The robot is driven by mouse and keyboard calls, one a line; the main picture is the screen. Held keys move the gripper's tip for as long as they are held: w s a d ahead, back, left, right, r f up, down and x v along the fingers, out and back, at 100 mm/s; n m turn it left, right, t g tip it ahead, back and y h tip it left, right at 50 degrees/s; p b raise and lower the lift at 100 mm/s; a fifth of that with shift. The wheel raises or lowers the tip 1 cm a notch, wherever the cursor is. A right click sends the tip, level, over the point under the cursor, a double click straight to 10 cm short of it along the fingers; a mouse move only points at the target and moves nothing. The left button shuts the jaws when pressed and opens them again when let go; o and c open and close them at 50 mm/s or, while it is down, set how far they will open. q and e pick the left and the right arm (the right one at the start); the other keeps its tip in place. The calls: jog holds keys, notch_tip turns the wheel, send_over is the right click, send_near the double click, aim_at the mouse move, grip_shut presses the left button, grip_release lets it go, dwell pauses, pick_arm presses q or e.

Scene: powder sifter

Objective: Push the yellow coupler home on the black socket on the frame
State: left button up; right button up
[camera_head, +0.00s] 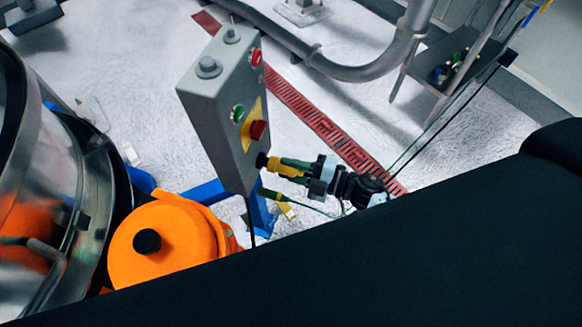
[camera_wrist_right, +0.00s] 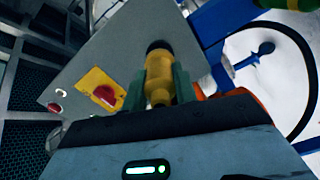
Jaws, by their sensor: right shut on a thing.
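The yellow coupler (camera_head: 273,165) is at the lower side of a grey control box in the head view. My right gripper (camera_head: 284,169) is shut on it, with green fingers on either side. In the right wrist view the coupler (camera_wrist_right: 158,88) stands between the two fingers, pointing at the box face. The black socket (camera_head: 262,159) shows as a small dark end between coupler and box; it also shows as a dark ring (camera_wrist_right: 158,46) at the coupler's far end. The two look lined up and touching, but I cannot tell how deep the coupler sits. My left gripper is not in view.
The grey control box (camera_head: 213,120) carries a red mushroom button and several other buttons. An orange motor-like housing (camera_head: 155,245) and a shiny steel vessel (camera_head: 40,140) stand at the left. A blue frame (camera_head: 210,192) runs behind the box. A red floor grating (camera_head: 310,118) lies beyond.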

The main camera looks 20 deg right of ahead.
jog(key=shift+x, duration=0.9)
dwell(0.8)
jog(key=o, duration=1.1)
jog(key=v, duration=0.8)
jog(key=shift+b, duration=0.4)
